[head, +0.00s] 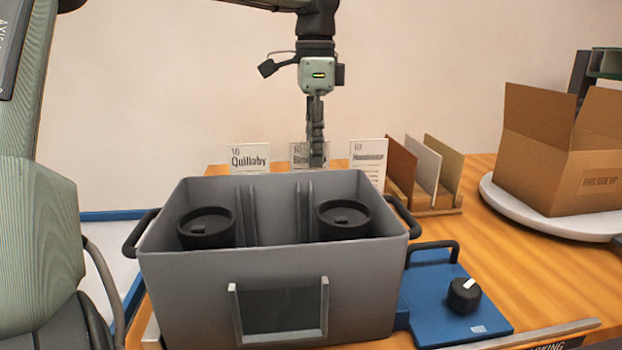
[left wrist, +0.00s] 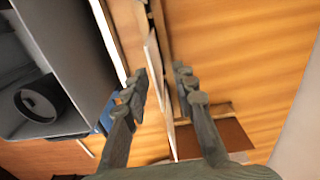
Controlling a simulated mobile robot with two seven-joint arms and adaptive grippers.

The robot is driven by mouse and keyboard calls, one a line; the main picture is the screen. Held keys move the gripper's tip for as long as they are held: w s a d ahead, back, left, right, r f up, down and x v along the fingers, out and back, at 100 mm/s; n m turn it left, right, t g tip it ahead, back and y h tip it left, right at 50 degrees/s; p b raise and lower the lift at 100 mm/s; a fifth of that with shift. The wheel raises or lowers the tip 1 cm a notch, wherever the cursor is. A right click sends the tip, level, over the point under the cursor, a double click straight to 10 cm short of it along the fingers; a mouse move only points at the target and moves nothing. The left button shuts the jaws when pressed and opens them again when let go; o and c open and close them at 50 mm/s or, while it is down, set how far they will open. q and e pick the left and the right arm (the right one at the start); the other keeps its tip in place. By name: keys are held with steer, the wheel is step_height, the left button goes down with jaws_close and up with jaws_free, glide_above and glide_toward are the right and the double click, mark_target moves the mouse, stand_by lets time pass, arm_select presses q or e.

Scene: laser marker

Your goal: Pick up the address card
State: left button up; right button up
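Three white address cards stand in a row behind the grey tote: the Quillaby card (head: 249,158) on the left, a middle card (head: 298,154) whose name is partly hidden, and a right card (head: 369,160). My left gripper (head: 316,158) points down at the middle card and covers part of it. In the left wrist view, the two fingers (left wrist: 161,72) are apart, with a thin white card edge (left wrist: 153,62) between them. I cannot tell whether either finger touches it. My right gripper is not in view.
The grey tote (head: 190,284) holds two black-lidded cups (head: 207,228) close in front of the cards. A rack of coloured panels (head: 421,166) stands to their right. An open cardboard box (head: 545,165) sits on a round white plate. A blue device (head: 440,300) is beside the tote.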

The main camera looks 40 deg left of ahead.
arm_select(q)
steer(key=f, duration=0.4)
steer(key=shift+s+f, duration=0.25)
steer(key=shift+f, duration=0.05)
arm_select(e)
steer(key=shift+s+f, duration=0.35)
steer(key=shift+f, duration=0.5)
arm_select(q)
jaws_close()
